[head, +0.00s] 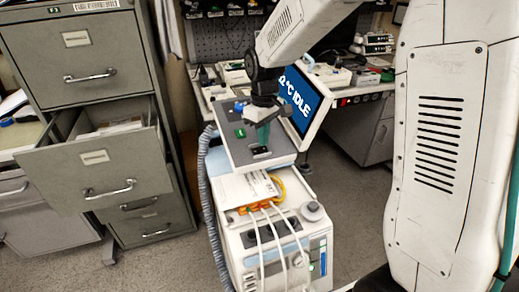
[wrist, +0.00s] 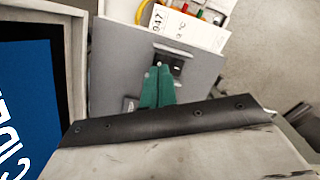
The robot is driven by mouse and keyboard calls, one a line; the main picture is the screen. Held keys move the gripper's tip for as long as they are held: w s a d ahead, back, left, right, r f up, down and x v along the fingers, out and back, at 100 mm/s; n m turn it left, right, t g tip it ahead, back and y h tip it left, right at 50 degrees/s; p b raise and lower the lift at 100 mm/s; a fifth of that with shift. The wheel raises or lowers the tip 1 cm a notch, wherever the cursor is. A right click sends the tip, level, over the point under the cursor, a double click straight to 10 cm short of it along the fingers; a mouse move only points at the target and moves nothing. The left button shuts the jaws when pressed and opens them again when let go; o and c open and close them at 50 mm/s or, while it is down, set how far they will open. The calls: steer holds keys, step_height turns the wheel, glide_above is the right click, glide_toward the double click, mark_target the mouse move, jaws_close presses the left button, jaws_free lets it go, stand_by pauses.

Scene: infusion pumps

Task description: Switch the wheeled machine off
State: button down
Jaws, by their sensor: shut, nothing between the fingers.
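The wheeled machine (head: 258,250) is a white cabinet with a grey sloped top panel (head: 230,152) and a screen (head: 303,100) reading "°C IDLE". On the panel are a blue knob (head: 238,106), a green button (head: 240,133) and, near the front edge, a black switch (head: 261,152). The switch also shows in the wrist view (wrist: 170,62). My gripper (head: 262,146) has teal fingers, pressed together and empty, pointing down at the panel just behind the switch. In the wrist view, the fingertips (wrist: 159,68) overlap the switch's near side; I cannot tell whether they touch it.
A grey filing cabinet (head: 75,60) with an open drawer (head: 100,170) stands at the left. A ribbed hose (head: 208,190) hangs along the machine's left side. White cables and a paper card (head: 245,188) lie below the panel. A cluttered bench (head: 350,92) is behind.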

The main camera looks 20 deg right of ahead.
mark_target(263, 148)
steer(key=shift+f, duration=0.8)
steer(key=shift+r, duration=3.5)
steer(key=s+d+r+m, duration=0.1)
steer(key=s+r+m, duration=0.2)
steer(key=s, duration=1.2)
steer(key=s+d+r+m+t, duration=0.1)
steer(key=s+d+r+m, duration=0.1)
steer(key=s, duration=1.4)
steer(key=shift+r+m, duration=0.4)
steer(key=shift+m, duration=0.1)
steer(key=shift+s+d, duration=0.1)
steer(key=shift+d, duration=0.1)
